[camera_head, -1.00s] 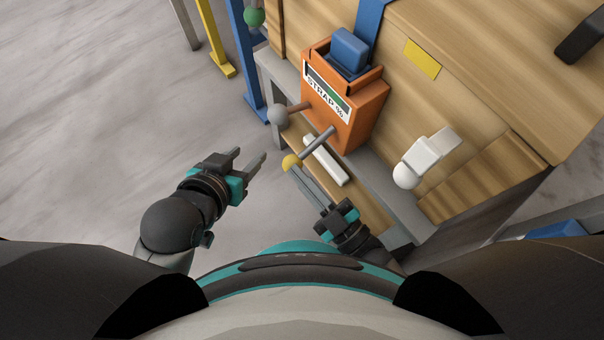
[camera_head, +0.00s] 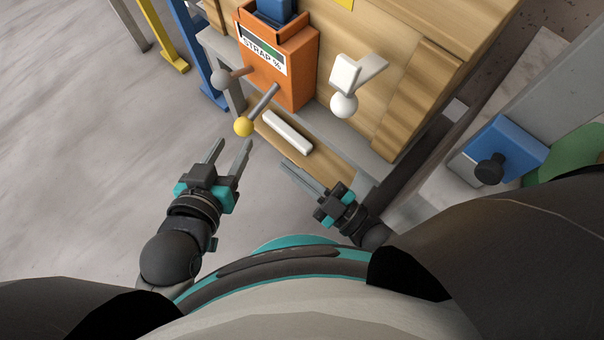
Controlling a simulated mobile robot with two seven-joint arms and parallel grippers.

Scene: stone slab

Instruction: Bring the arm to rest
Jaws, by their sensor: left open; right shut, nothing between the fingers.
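My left gripper (camera_head: 227,155) is open and empty, above the grey stone floor at the left of the wooden bench. My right gripper (camera_head: 296,172) is shut with nothing in it, its fingers pointing up and left, close to the bench's lower plank. Both grippers are apart from the orange strapping box (camera_head: 290,65) beyond them. The box carries a lever with a yellow ball knob (camera_head: 243,126) and another with a grey ball knob (camera_head: 221,77). The yellow knob is a little above my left fingertips in the picture.
A white lever with a round knob (camera_head: 344,104) sticks out from the wooden bench (camera_head: 412,62). A white bar (camera_head: 288,132) lies on the lower plank. A blue block with a black knob (camera_head: 503,152) stands at the right. Open floor (camera_head: 90,170) lies at the left.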

